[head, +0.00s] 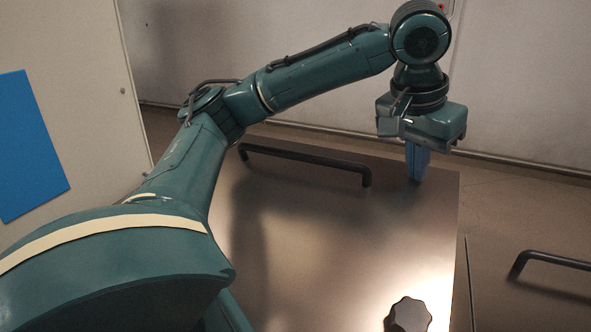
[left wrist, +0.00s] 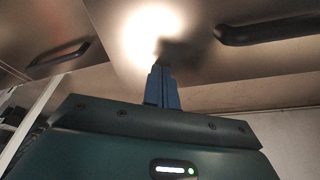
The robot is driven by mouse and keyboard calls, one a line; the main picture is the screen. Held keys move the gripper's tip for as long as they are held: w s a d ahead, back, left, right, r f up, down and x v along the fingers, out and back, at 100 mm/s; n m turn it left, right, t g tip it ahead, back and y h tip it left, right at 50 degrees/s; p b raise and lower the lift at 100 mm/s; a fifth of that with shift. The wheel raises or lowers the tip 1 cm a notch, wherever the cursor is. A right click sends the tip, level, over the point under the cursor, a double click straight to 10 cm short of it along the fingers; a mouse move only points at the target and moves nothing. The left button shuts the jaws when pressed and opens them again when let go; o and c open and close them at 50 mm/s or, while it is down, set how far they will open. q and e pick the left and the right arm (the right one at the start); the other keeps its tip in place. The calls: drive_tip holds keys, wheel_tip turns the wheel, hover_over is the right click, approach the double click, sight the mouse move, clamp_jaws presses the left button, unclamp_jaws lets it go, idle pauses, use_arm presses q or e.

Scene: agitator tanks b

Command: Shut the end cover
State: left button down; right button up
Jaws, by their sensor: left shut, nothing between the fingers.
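A brown metal panel (head: 330,225), which looks like the end cover, fills the middle of the head view. It carries a long black bar handle (head: 305,165) near its far edge and a dark lobed knob (head: 408,315) near the bottom. Whether it is fully shut is hard to tell. My left gripper (head: 416,177) is shut and empty, its blue fingers pointing at the panel's far right corner, right of the handle. I cannot tell whether they touch. The left wrist view shows the fingertips (left wrist: 162,72) together before the bright panel, with the bar handle (left wrist: 280,27) at right. My right gripper is out of view.
A second brown panel (head: 500,300) with a black handle (head: 545,260) lies to the right, past a narrow gap. A pale wall (head: 520,90) stands behind. A pale panel with a blue sheet (head: 30,145) stands at left.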

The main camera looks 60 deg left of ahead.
sight(412, 187)
use_arm(q)
drive_tip(key=shift+w+a+f, duration=0.2)
drive_tip(key=shift+w+f, duration=0.1)
drive_tip(key=shift+f, duration=0.4)
drive_tip(key=shift+f, duration=0.1)
drive_tip(key=shift+a+b+x, duration=0.2)
drive_tip(key=shift+b+x, duration=0.2)
drive_tip(key=shift+x, duration=1.55)
drive_tip(key=shift+s, duration=0.1)
wheel_tip(412, 187, up, 3)
drive_tip(key=p, duration=0.3)
drive_tip(key=shift+p, duration=0.35)
wheel_tip(412, 187, up, 2)
drive_tip(key=shift+r, duration=1)
